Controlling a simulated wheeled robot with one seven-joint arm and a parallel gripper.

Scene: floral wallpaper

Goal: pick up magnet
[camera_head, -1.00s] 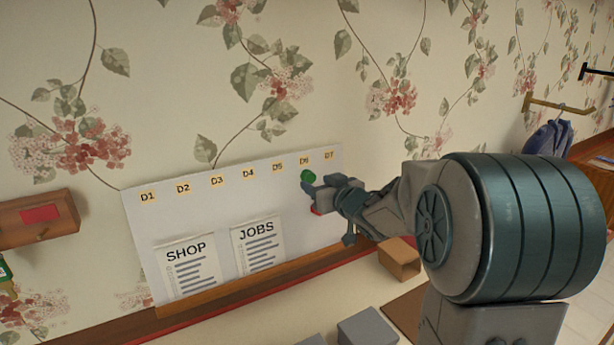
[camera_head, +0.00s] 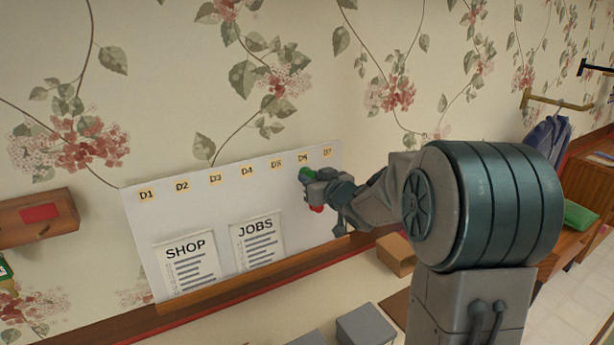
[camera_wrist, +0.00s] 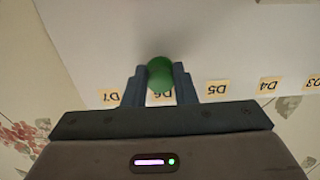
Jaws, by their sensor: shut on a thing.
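A round green magnet (camera_head: 306,173) is at the whiteboard (camera_head: 205,210) just under the D6 label, near the board's right end. My gripper (camera_head: 309,181) is at the magnet, its fingers closed on it. In the wrist view the green magnet (camera_wrist: 160,71) sits between the two blue-grey fingers of my gripper (camera_wrist: 160,80), over the D6 label. Whether the magnet still touches the board cannot be told. A red thing (camera_head: 317,209) shows just below my gripper, partly hidden by it.
Two sheets, SHOP (camera_head: 187,265) and JOBS (camera_head: 257,243), hang on the board above a wooden ledge (camera_head: 240,282). A wooden box (camera_head: 397,256) and grey boxes (camera_head: 366,326) are below. A brown wall box (camera_head: 38,217) is at left.

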